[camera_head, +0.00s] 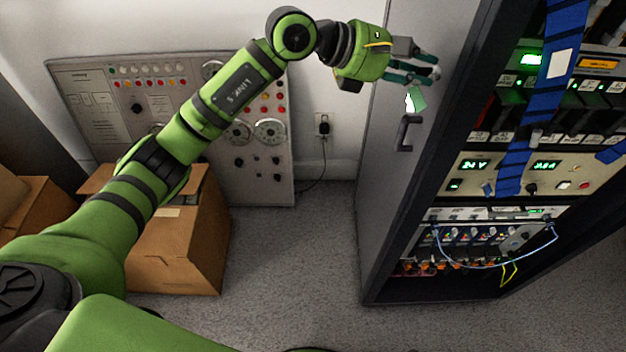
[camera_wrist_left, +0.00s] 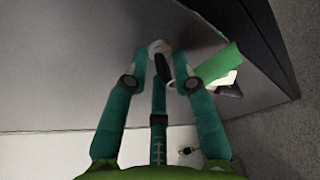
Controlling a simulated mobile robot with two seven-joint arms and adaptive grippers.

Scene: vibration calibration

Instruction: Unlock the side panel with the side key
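The grey side panel (camera_head: 395,165) of the rack shows a black handle (camera_head: 403,133) and, above it, a hanging green tag (camera_head: 415,99). In the left wrist view, a dark key (camera_wrist_left: 162,70) sits at a round pale lock (camera_wrist_left: 159,47) on the panel (camera_wrist_left: 70,65), with the green tag (camera_wrist_left: 217,66) to its right. My left gripper (camera_head: 431,73) is at the panel above the handle. In the left wrist view, its teal fingers (camera_wrist_left: 160,65) stand apart around the key, with small gaps at the sides. In the head view the fingers hide the key. My right gripper is not seen.
The rack (camera_head: 530,200) with lit modules, blue tape and cables stands at the right. A grey control panel (camera_head: 110,90) leans against the wall behind my left arm. Cardboard boxes (camera_head: 180,250) stand at the left. Carpet (camera_head: 290,260) before the rack's side is clear.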

